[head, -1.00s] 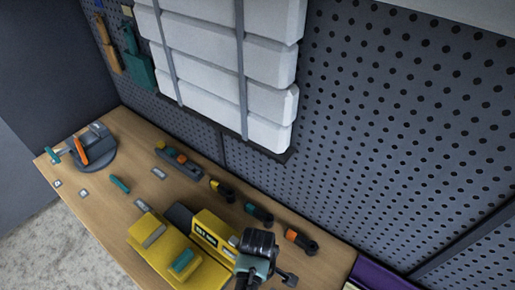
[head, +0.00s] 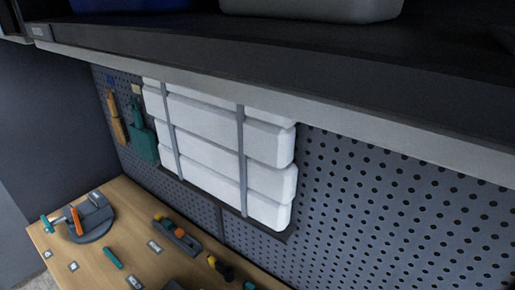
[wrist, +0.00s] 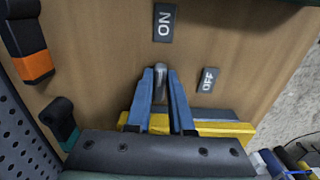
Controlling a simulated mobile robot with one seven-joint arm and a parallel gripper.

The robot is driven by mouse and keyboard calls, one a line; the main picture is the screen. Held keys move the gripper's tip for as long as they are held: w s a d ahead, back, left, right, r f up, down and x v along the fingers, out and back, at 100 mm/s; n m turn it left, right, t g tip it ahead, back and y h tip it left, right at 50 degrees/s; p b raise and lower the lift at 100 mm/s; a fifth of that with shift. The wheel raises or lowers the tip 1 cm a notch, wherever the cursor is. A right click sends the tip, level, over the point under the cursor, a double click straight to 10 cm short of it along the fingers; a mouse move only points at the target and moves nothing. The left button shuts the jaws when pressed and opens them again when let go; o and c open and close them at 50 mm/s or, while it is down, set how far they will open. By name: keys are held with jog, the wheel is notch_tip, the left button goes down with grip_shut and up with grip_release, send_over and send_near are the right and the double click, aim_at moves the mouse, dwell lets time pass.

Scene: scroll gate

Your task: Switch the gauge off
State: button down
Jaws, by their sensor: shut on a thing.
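In the wrist view, my gripper (wrist: 160,78) has its two blue fingers on either side of a grey rounded lever (wrist: 160,96) and is shut on it. The lever's lower part is hidden behind my gripper's dark body. A dark ON plate (wrist: 165,22) lies just beyond the fingertips. A dark OFF plate (wrist: 208,79) lies to the right of the fingers. Part of a yellow body (wrist: 225,129) with a grey strip shows below the fingers; I cannot tell how it joins the lever. My gripper is outside the head view.
The wooden bench (head: 128,228) carries a grey round-based tool (head: 92,220) and several small tools. White panels (head: 215,145) hang on the pegboard (head: 400,190) under a dark shelf (head: 280,55). In the wrist view, a black-and-orange tool (wrist: 34,65) lies at the left.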

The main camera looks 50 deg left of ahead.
jog(key=m+p, duration=0.1)
jog(key=m, duration=0.2)
jog(key=shift+s+r+p, duration=0.1)
jog(key=shift+s+p, duration=0.05)
jog(key=shift+p, duration=0.15)
jog(key=m, duration=0.2)
jog(key=m+p, duration=0.1)
jog(key=m, duration=0.1)
jog(key=shift+s+m, duration=0.2)
jog(key=shift+m, duration=0.1)
jog(key=m+p, duration=0.1)
jog(key=m, duration=0.2)
jog(key=shift+s+a+m, duration=0.1)
jog(key=shift+s+m, duration=0.05)
jog(key=shift+m, duration=0.15)
jog(key=shift+s+a+m+p, duration=0.15)
jog(key=shift+m+p, duration=0.2)
jog(key=shift+m, duration=1.35)
jog(key=c, duration=0.8)
grip_release()
